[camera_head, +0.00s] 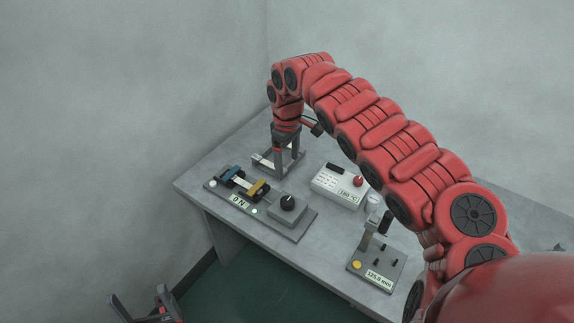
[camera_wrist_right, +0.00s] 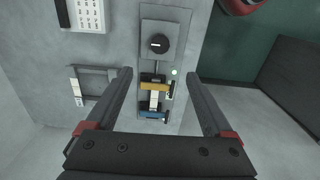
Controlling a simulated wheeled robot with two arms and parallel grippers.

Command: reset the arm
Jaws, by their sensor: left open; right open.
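My right arm reaches in from the right in the head view. Its gripper (camera_head: 284,158) points down above the back left part of the table, beside the grey device (camera_head: 300,221). In the right wrist view, the two fingers of this gripper (camera_wrist_right: 158,76) are wide apart with nothing held between them. The device below shows between them, with a black knob (camera_wrist_right: 158,44), a yellow block (camera_wrist_right: 156,87) and a blue block (camera_wrist_right: 153,114). My left gripper (camera_head: 140,302) is open and empty at the bottom left, off the table; it is partly cut off.
A grey frame (camera_wrist_right: 112,72) lies on the table near the right gripper. A white box (camera_head: 340,187) with a red button reads about 180 °C. A gauge stand (camera_head: 378,262) is at the front right. The table (camera_head: 235,150) has bare room at the back left.

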